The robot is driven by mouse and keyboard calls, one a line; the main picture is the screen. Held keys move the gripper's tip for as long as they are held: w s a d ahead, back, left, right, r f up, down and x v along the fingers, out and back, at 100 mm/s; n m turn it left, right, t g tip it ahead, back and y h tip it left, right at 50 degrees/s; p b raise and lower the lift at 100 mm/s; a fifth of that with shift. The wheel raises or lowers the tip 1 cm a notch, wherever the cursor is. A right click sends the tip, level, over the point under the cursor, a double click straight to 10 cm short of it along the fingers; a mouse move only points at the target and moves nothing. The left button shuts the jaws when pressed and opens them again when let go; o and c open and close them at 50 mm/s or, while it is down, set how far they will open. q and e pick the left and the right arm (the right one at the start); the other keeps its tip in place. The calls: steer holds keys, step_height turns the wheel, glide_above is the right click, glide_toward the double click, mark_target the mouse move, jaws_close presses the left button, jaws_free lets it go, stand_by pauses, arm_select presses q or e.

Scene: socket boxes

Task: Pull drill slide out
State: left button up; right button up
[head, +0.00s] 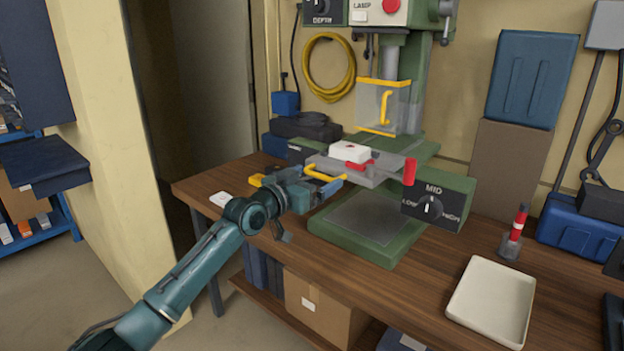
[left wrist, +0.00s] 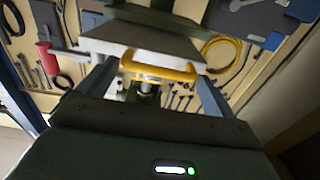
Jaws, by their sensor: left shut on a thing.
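The drill press (head: 423,165) is green and stands on the wooden bench. Its grey slide (head: 375,177) carries a white socket box (head: 349,152) with a red mark, and a red clamp part lies beside the box. The slide has a yellow handle (head: 325,172) on its left front side. My left gripper (head: 322,184) reaches in from the left and is shut on this handle. In the left wrist view the yellow handle (left wrist: 158,68) lies between the two fingers, under the pale slide plate (left wrist: 140,42). My right gripper is not in view.
A clear guard (head: 380,104) with a yellow handle hangs above the slide. A speed-dial box (head: 438,203) sits at the right of the press. The floor left of the bench is clear.

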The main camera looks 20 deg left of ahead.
arm_select(q)
steer(key=shift+d+f, duration=0.1)
steer(key=shift+d, duration=0.1)
steer(key=o, duration=1.1)
steer(key=b+v, duration=0.1)
steer(key=v, duration=1.2)
steer(key=shift+b, duration=0.4)
steer(key=s+d+f+g+y+p, duration=0.1)
steer(key=s+d+f, duration=0.15)
steer(key=f, duration=0.45)
steer(key=s+d+f+g, duration=0.1)
steer(key=s+d+f, duration=0.1)
steer(key=s+f, duration=0.35)
steer(key=s+d+f+g+y+p, duration=0.1)
steer(key=s+d+f, duration=0.1)
steer(key=f, duration=0.6)
steer(key=s+d+f+g, duration=0.1)
steer(key=s+d+f, duration=0.2)
steer(key=s+f, duration=0.2)
steer(key=s+d+f+n+g, duration=0.1)
steer(key=s+d+f+g, duration=0.1)
steer(key=s+f, duration=0.4)
steer(key=s+d, duration=0.1)
steer(key=s, duration=0.4)
steer(key=shift+y, duration=0.4)
